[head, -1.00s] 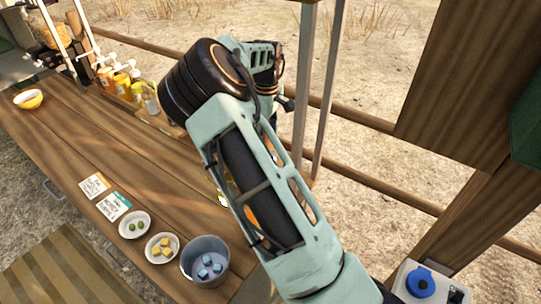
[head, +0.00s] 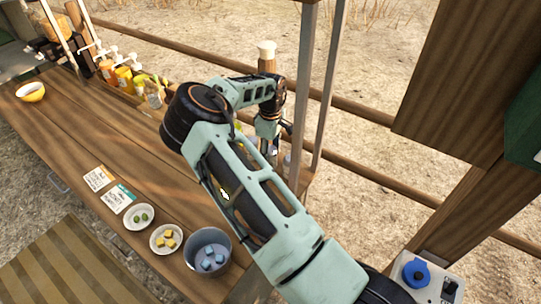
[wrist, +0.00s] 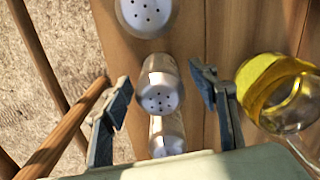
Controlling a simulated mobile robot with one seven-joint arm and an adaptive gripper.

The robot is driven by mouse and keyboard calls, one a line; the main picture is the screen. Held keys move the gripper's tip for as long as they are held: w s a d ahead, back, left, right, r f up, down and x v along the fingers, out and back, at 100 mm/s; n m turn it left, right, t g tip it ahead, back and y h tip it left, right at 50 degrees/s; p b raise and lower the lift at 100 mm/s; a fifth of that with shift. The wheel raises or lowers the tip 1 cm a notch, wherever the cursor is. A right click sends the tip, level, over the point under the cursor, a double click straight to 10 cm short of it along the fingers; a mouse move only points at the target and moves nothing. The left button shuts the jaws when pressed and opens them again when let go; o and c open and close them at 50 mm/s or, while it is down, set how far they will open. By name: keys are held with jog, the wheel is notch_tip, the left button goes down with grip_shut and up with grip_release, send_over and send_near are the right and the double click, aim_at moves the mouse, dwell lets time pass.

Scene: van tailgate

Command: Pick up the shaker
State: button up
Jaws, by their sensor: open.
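Three metal shakers with perforated domed tops stand in a row in the wrist view: one at the top edge (wrist: 145,14), a middle shaker (wrist: 160,90) and a lower shaker (wrist: 167,136). I cannot tell which one the task means. My gripper (wrist: 162,90) is open, with one finger on each side of the middle shaker and a visible gap on both sides. The lower shaker is partly hidden behind the middle one and my gripper's body. In the head view my arm hides most of the shakers.
A round glass vessel with yellow contents (wrist: 280,92) stands close right of my right finger. A wooden rail (wrist: 60,130) runs at the left. Metal posts (head: 328,90) rise beside my arm.

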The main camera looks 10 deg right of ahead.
jog(key=shift+f, duration=0.5)
jog(key=shift+c, duration=0.3)
jog(key=c, duration=1.2)
jog(key=shift+c, duration=0.2)
jog(key=shift+r, duration=0.15)
